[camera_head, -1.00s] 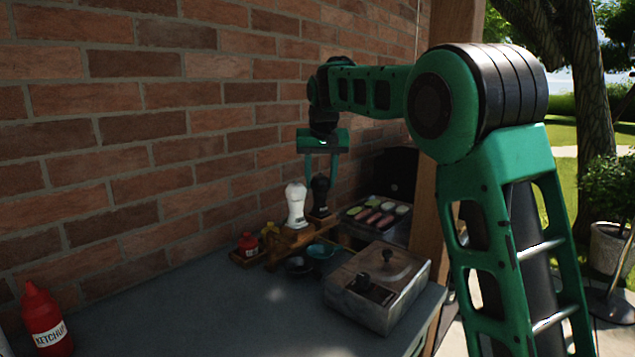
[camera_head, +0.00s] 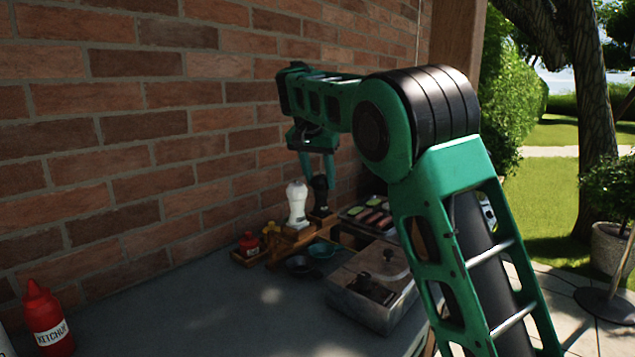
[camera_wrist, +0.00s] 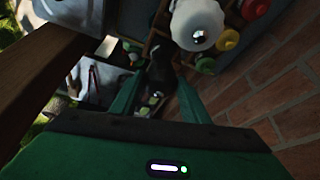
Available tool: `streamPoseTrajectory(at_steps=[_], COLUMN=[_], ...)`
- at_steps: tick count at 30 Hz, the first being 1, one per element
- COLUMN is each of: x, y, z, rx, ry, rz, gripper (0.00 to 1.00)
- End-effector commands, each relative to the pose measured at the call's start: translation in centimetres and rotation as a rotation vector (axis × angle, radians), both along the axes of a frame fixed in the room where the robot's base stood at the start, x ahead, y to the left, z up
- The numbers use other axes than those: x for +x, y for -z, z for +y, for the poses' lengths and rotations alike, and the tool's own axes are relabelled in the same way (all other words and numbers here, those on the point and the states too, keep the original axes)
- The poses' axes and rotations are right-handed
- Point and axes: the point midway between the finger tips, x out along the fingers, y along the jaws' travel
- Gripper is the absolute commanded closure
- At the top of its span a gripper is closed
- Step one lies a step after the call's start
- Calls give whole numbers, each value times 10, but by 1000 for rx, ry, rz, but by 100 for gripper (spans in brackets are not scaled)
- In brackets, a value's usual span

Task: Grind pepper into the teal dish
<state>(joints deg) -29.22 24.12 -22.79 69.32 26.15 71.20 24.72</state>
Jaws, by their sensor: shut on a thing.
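The black pepper grinder (camera_head: 320,196) stands upright on a wooden stand, just right of a white grinder (camera_head: 297,203). My gripper (camera_head: 318,172) comes down from above with its fingers around the top of the black grinder, shut on it. In the wrist view the black grinder (camera_wrist: 158,72) is dark between my two green fingers, and the white grinder (camera_wrist: 198,22) is close beside it. The teal dish (camera_head: 321,250) sits on the counter in front of the stand, next to a dark dish (camera_head: 299,266). Its inside is hard to make out.
A metal box with a lid (camera_head: 372,288) stands right of the dishes. A small tray with a red bottle (camera_head: 249,243) is to the left, against the brick wall. A grill with food (camera_head: 372,216) lies behind. A ketchup bottle (camera_head: 47,320) is at far left; the middle counter is clear.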

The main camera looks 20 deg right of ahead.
Motion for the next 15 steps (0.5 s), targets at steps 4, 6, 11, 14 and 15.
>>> streamPoseTrajectory(at_steps=[4, 6, 11, 14, 15], x=[2, 2, 4, 5, 5], y=[1, 0, 0, 0, 0], z=[2, 2, 3, 2, 2], rx=[-2, -3, -4, -4, -5], ry=[138, 206, 358, 451, 486], rz=[-1, -1, -2, -2, -3], gripper=[81, 81, 81, 81, 81])
